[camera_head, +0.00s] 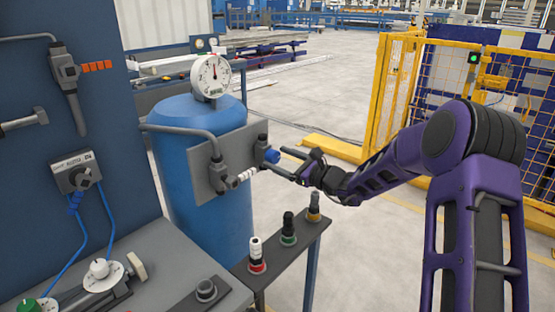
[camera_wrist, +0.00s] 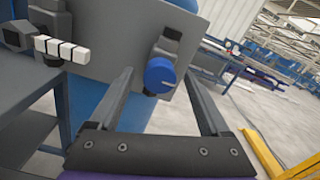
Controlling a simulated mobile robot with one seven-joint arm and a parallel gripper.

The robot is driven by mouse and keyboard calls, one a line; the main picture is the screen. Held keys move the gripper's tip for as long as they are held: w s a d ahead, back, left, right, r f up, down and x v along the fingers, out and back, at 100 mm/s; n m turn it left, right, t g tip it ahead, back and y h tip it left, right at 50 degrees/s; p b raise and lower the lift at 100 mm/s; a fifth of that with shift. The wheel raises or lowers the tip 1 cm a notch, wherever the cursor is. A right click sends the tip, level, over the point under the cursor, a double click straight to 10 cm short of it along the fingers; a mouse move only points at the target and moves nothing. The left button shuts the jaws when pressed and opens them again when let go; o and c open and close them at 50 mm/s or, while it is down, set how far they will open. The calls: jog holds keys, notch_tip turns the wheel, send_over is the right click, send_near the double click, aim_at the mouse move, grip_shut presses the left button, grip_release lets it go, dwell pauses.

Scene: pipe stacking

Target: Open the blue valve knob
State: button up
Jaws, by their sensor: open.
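The blue valve knob (camera_head: 272,156) sticks out from the right end of a grey plate (camera_head: 230,160) fixed to the front of a blue tank (camera_head: 205,225). In the wrist view the knob (camera_wrist: 160,75) has a round blue face with a small pale mark at its upper right. My gripper (camera_head: 280,164) is open. In the wrist view its two fingers (camera_wrist: 155,88) reach up on either side of the knob, with a gap on each side. I cannot tell how far the fingertips are from the plate. Nothing is held.
A white segmented handle (camera_head: 245,175) sits left of the knob on the same plate. A gauge (camera_head: 211,76) tops the tank. A narrow shelf (camera_head: 300,243) with red, green and yellow-based knobs stands below my arm. A yellow fence (camera_head: 400,80) is at the right.

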jog(key=shift+w+a, duration=0.35)
jog(key=shift+a, duration=0.1)
grip_shut()
